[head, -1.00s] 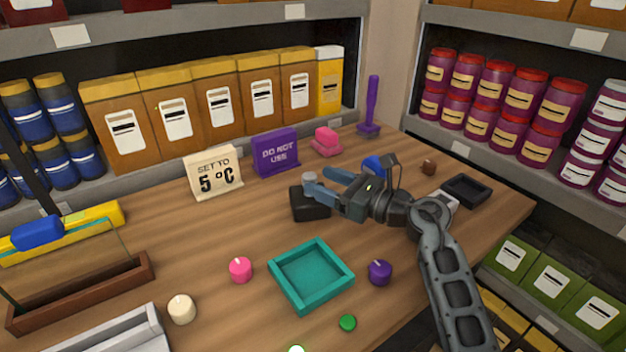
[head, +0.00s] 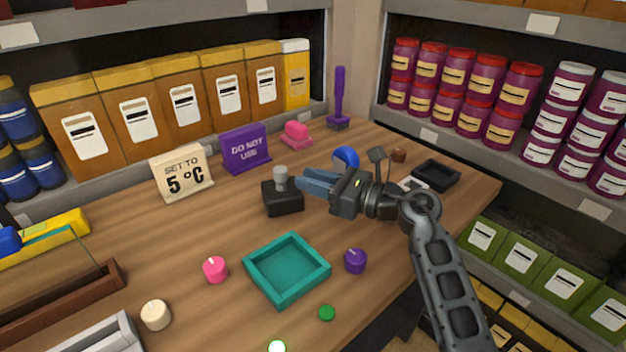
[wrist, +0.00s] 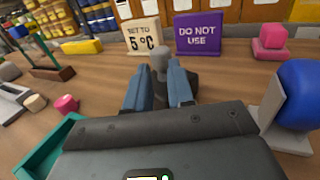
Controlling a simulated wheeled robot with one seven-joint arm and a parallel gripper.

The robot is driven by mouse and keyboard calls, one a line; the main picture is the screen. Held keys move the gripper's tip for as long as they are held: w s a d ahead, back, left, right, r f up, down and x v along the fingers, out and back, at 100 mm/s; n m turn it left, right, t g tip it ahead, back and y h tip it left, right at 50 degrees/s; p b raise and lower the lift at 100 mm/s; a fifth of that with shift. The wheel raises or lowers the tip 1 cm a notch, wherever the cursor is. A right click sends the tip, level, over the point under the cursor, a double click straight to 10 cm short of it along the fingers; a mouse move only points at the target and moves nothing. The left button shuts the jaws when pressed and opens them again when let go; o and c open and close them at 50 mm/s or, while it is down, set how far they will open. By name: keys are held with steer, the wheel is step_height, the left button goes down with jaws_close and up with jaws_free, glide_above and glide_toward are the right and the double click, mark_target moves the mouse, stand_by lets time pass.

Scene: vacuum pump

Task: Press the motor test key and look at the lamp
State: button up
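No label in view names the motor test key or its lamp. A black block (head: 283,200) with an upright grey knob (head: 281,177) stands on the table. My gripper (head: 305,184) is low over the table just right of the knob, its blue fingers pointing at it. In the wrist view the fingers (wrist: 160,78) are apart, with the grey knob (wrist: 160,56) in line between their tips; contact cannot be told. A blue dome (head: 346,156) stands behind my gripper, on a pale base in the wrist view (wrist: 303,95). A small round green piece (head: 327,313) and a glowing whitish-green disc (head: 277,347) are at the front.
A teal tray (head: 287,270), pink knob (head: 215,269), purple knob (head: 355,261) and cream knob (head: 156,315) are in front. Behind stand a "SET TO 5 °C" card (head: 182,172), a purple "DO NOT USE" sign (head: 245,149) and a pink piece (head: 297,134). A dark tray (head: 436,175) is at right.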

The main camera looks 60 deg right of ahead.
jaws_close()
stand_by(1.1)
